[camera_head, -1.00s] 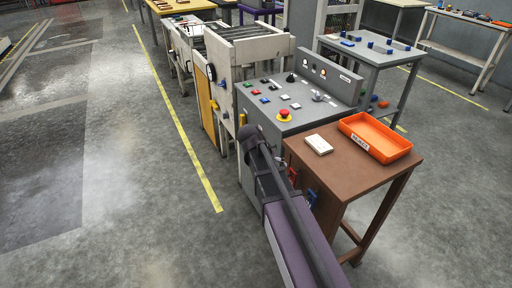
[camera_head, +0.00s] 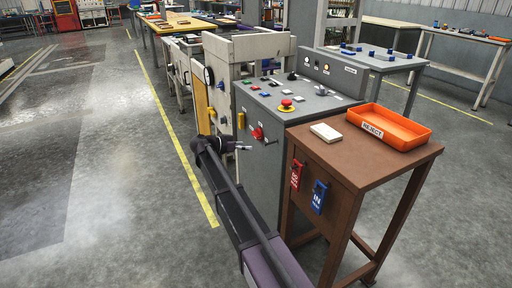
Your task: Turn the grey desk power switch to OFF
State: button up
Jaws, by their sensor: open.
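The grey control desk (camera_head: 262,180) stands in the middle of the picture. On its left face, near the top, is a red rotary knob (camera_head: 257,133), likely the power switch; its setting is too small to read. A thin metal piece shows just below and right of it. My gripper (camera_head: 242,147) is at the end of my dark arm, open, pointing right towards the desk face, a little below and left of the red knob. I see no contact with the knob.
A brown table (camera_head: 365,160) adjoins the desk, with a red tag (camera_head: 296,175) and a blue tag (camera_head: 319,197) on its side, and an orange reject tray (camera_head: 395,140) on top. A pale press (camera_head: 250,47) stands behind. Floor at left is clear.

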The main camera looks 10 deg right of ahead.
aim_at(254, 136)
jog(key=w+a+f+m+t+h+b, duration=0.1)
jog(key=w+a+f+m+h+b, duration=0.1)
jog(key=w+a+b, duration=0.4)
jog(key=shift+w+a+m+t+h, duration=0.3)
jog(key=shift+w+a+t+h, duration=0.1)
jog(key=shift+a+h, duration=0.15)
jog(key=shift+d, duration=0.15)
jog(key=x, duration=1.3)
jog(key=shift+w+d+f, duration=0.1)
jog(key=shift+d, duration=0.15)
